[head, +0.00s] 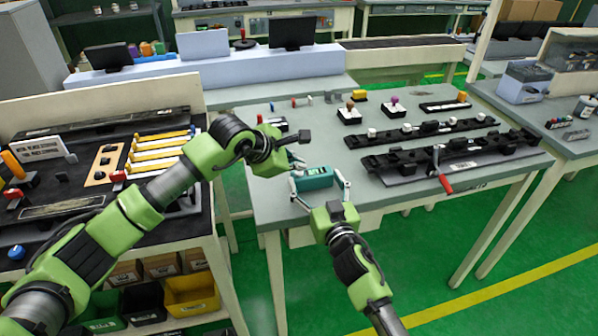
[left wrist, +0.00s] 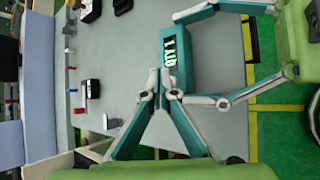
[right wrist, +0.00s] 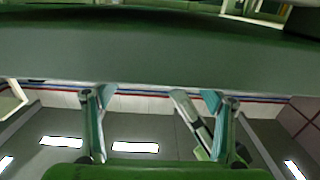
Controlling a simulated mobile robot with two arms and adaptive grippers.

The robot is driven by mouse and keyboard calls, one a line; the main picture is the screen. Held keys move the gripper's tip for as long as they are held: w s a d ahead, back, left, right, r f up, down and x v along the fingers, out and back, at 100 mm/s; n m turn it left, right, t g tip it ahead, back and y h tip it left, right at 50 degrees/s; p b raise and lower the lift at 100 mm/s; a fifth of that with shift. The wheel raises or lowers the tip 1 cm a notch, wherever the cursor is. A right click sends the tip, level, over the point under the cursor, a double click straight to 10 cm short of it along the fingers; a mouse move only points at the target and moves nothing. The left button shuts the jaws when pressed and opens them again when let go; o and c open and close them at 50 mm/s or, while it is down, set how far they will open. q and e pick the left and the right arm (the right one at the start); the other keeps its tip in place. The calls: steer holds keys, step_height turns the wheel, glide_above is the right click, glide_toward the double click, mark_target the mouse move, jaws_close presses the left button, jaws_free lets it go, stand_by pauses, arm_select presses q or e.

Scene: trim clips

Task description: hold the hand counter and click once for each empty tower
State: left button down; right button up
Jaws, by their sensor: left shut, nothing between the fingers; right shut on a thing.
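The hand counter (head: 317,177), a teal box with a small display, is at the front left edge of the grey table. My right gripper (head: 320,186) is shut on it, one finger at each end. The counter also shows in the left wrist view (left wrist: 196,60), its display lit but its digits hard to read. My left gripper (head: 293,158) is shut and empty, its fingertips together close beside the counter (left wrist: 165,80); I cannot tell whether they touch it. Two long black trim strips (head: 403,160) with raised black towers lie on the table. Some towers carry white pieces; others look bare.
A red-handled tool (head: 440,172) leans at the front strip. Small stands with coloured knobs (head: 350,114) and a shorter strip (head: 445,105) are behind. A dark bench (head: 190,222) with yellow bars stands at left.

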mark_target(297, 174)
arm_select(q)
steer(key=shift+f, duration=0.5)
stand_by(0.6)
steer(key=shift+r, duration=0.95)
steer(key=shift+r, duration=0.1)
steer(key=shift+r, duration=2.4)
step_height(297, 174, up, 4)
steer(key=shift+f, duration=0.1)
